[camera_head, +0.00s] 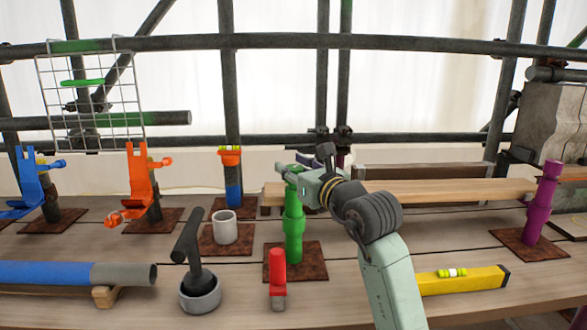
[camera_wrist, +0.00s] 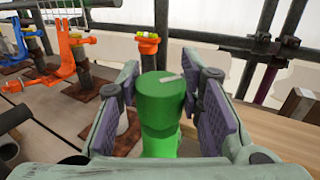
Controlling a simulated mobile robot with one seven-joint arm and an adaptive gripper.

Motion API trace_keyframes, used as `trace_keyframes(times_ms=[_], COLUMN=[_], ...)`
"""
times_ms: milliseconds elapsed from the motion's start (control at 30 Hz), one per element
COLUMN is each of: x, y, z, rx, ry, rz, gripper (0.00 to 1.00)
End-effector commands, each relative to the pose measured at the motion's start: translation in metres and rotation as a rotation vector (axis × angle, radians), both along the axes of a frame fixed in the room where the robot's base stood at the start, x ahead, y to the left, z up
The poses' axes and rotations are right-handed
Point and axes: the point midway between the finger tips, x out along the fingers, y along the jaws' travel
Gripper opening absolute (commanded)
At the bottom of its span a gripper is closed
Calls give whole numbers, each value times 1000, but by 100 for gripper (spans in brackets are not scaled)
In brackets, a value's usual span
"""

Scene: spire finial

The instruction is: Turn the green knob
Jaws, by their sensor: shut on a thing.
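The green knob is the top of a green post (camera_head: 293,232) that stands upright on a rusty brown plate (camera_head: 318,268) in the middle of the head view. My gripper (camera_head: 293,174) reaches in from the right and is shut on the knob. In the wrist view the round green knob top (camera_wrist: 161,93), with a pale mark on it, sits between the purple-grey finger pads. The fingers hide part of its sides.
A red post (camera_head: 277,272) and a grey cup with a dark T-handle (camera_head: 190,250) stand in front. A light cup (camera_head: 224,228) and orange brackets (camera_head: 140,185) are left. A yellow level (camera_head: 465,280) and a purple post (camera_head: 543,205) are right. A wooden plank (camera_head: 450,190) lies behind.

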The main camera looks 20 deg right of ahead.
Motion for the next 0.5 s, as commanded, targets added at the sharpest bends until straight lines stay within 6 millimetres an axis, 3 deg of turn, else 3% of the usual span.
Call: trace_keyframes(times_ms=[267,500], x=[0,0], y=[-1,-1], z=[-1,-2], rx=[2,4], ry=[0,1], rz=[23,142], gripper=[5,5])
